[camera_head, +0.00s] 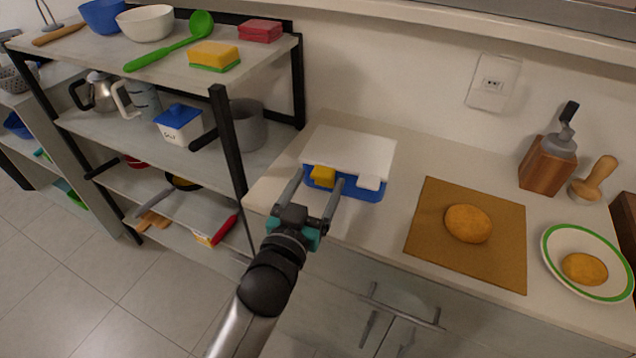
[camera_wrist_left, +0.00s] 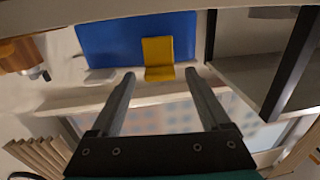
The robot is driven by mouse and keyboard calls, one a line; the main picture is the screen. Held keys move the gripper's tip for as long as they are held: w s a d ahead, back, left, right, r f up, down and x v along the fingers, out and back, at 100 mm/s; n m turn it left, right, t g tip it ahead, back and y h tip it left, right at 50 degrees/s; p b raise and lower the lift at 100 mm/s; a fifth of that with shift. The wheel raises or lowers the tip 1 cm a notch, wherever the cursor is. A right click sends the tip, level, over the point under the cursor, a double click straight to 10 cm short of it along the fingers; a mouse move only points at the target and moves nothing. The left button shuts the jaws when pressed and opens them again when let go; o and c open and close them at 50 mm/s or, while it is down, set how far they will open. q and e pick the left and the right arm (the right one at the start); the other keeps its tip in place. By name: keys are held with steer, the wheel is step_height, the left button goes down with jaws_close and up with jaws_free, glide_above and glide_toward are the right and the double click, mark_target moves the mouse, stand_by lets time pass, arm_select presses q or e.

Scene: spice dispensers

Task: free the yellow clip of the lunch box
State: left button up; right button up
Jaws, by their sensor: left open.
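The lunch box has a white lid (camera_head: 350,150) and a blue base (camera_head: 345,192), and it sits on the counter. Its yellow clip (camera_head: 322,176) is on the front side, towards the left, next to a white clip (camera_head: 370,183). My left gripper (camera_head: 318,180) is open, with its two fingers pointing at the front of the box, one to each side of the yellow clip. In the left wrist view, the yellow clip (camera_wrist_left: 158,58) shows between and just beyond the fingertips, against the blue base (camera_wrist_left: 110,38). Nothing is held. My right gripper is not in view.
A brown board (camera_head: 425,240) with a bread-like piece (camera_head: 468,223) lies right of the box. A plate (camera_head: 560,240) is farther right. A shelf rack with a black post (camera_head: 230,145) stands close on the left. The wall is behind the box.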

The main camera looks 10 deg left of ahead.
arm_select(q)
steer(key=shift+w+d, duration=0.1)
steer(key=shift+w, duration=0.25)
jaws_close()
stand_by(0.6)
